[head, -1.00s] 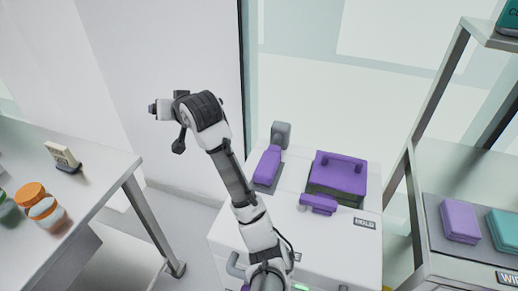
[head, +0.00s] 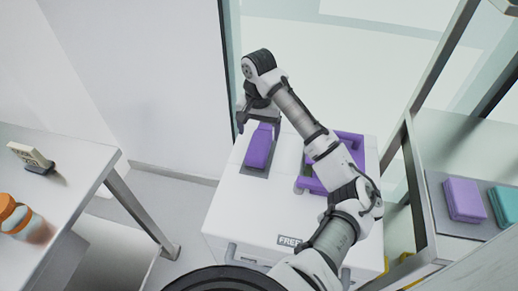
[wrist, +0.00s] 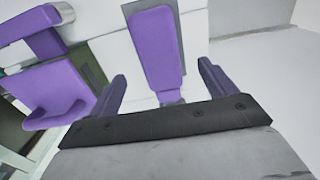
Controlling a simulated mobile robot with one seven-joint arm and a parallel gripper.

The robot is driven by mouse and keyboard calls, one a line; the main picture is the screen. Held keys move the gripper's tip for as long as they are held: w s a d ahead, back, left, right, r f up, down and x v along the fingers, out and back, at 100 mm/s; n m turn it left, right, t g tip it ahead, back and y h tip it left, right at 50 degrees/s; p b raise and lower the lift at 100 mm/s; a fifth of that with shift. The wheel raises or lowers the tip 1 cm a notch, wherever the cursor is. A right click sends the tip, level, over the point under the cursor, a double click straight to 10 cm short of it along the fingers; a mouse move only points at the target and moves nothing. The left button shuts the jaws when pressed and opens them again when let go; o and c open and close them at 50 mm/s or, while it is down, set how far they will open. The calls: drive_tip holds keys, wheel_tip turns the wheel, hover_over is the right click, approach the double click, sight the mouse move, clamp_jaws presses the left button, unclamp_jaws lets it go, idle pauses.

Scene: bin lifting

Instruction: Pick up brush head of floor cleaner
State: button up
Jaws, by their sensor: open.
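A long purple piece (head: 259,148) lies on a dark grey plate on the white cabinet. It may be the brush head, but I cannot tell for sure. My gripper (head: 258,118) is above the far end of this piece, with its fingers pointing down. In the wrist view, the purple piece (wrist: 155,45) lies ahead of the open purple fingers, between their lines. Its narrow grey end (wrist: 170,97) is near the gripper (wrist: 163,85). The fingers hold nothing. Whether they reach down to its height is unclear.
A glass wall is behind. A shelf with purple and teal packs (head: 463,199) stands right, a table (head: 62,150) left.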

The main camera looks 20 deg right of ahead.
sight(259, 144)
drive_tip(key=shift+d+f+p, duration=0.1)
drive_tip(key=shift+f+p, duration=0.75)
drive_tip(key=shift+f, duration=3)
drive_tip(key=shift+s, duration=0.1)
drive_tip(key=c, duration=1.2)
drive_tip(key=shift+r, duration=0.2)
wheel_tip(259, 144, up, 20)
drive_tip(key=b, duration=0.1)
drive_tip(key=shift+f, duration=0.1)
drive_tip(key=o, duration=0.5)
drive_tip(key=shift+c, duration=1.3)
